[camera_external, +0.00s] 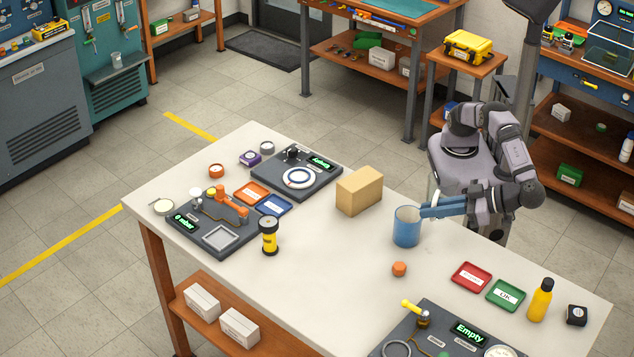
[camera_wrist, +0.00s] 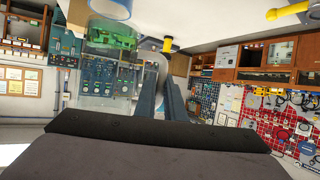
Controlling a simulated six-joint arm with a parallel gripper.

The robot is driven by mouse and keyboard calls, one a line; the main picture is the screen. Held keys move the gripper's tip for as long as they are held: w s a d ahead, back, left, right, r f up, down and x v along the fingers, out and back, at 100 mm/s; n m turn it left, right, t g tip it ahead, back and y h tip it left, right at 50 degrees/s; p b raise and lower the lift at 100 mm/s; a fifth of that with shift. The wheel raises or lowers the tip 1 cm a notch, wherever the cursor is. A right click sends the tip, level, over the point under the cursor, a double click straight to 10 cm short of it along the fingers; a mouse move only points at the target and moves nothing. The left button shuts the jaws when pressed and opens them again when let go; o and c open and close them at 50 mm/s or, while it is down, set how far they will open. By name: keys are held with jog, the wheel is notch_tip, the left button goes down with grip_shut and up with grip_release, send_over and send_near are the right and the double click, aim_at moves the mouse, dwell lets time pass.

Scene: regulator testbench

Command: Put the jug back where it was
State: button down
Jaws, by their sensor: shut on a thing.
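The blue jug (camera_external: 407,228) is upright at the middle of the white table, right of the cardboard-coloured box. My gripper (camera_external: 424,212) reaches it from the right, with its blue fingers level and shut at the jug's right side. In the wrist view, part of a blue rounded thing, likely the jug (camera_wrist: 112,8), shows at the top edge, and my fingers (camera_wrist: 160,85) point away from the camera.
The tan box (camera_external: 360,191) stands close left of the jug. An orange cap (camera_external: 399,269) lies just in front. Red (camera_external: 471,277) and green (camera_external: 505,295) trays, a yellow bottle (camera_external: 540,300) and an "Empty" test panel (camera_external: 430,335) are to the right and front. The table's front middle is clear.

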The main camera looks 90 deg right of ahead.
jog(key=w+d, duration=0.3)
jog(key=w, duration=1)
jog(key=w+d, duration=0.4)
jog(key=w, duration=0.9)
jog(key=shift+n+y, duration=0.4)
jog(key=shift+n, duration=0.1)
jog(key=shift+s+a+f+p, duration=0.1)
jog(key=shift+f+p, duration=0.25)
jog(key=shift+f, duration=2)
jog(key=shift+s+a+f+p, duration=0.15)
jog(key=shift+f+p, duration=0.2)
jog(key=shift+f, duration=2.05)
jog(key=shift+s+f+p, duration=0.1)
jog(key=shift+f+p, duration=0.25)
jog(key=shift+f, duration=2.3)
jog(key=shift+f+b, duration=0.2)
jog(key=shift+b, duration=0.15)
jog(key=c, duration=1.8)
grip_release()
jog(key=shift+c, duration=0.2)
jog(key=shift+r, duration=0.1)
